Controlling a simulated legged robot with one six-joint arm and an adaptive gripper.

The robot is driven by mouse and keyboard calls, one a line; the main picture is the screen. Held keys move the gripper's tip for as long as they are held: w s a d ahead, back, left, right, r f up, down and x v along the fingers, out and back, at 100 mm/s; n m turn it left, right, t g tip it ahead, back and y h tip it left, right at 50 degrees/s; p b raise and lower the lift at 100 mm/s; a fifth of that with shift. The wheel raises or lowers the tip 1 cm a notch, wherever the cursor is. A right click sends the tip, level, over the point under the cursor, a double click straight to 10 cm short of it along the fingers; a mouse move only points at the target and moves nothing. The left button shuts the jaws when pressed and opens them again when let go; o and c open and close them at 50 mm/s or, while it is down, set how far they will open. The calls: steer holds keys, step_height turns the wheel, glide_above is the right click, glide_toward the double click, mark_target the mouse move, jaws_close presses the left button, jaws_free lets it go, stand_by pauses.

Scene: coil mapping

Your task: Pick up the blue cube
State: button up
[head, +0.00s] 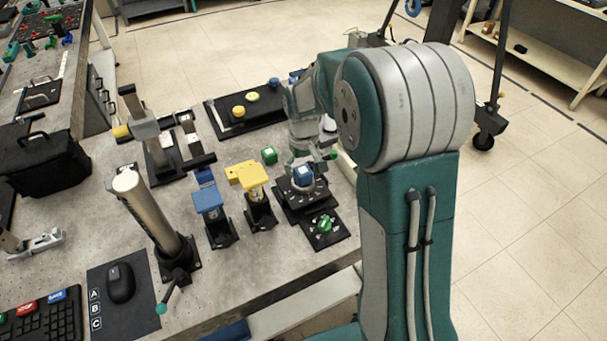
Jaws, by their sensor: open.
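The blue cube (303,174) has a pale mark on its top face and sits on a raised black stand (292,201) near the front edge of the bench. My gripper (308,158) hangs over the stand, just behind and above the cube as seen in the head view. It is open and does not hold the cube. The fingertips are small and partly hidden, so I cannot tell whether they touch the cube.
A green cube (269,155) lies left of my gripper. Yellow (249,174) and blue (208,200) fixtures stand to the left. A black tray (225,118) with yellow discs lies behind. A green knob (325,223) is in front.

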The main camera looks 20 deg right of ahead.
steer(key=shift+a+f, duration=0.15)
steer(key=shift+f, duration=1.2)
steer(key=c, duration=1.2)
steer(key=shift+c, duration=0.3)
steer(key=shift+r, duration=0.5)
step_height(320, 180, up, 2)
steer(key=shift+r, duration=0.2)
steer(key=s+a+r, duration=0.4)
steer(key=s+r, duration=0.6)
steer(key=s, duration=0.3)
steer(key=shift+s+a, duration=0.15)
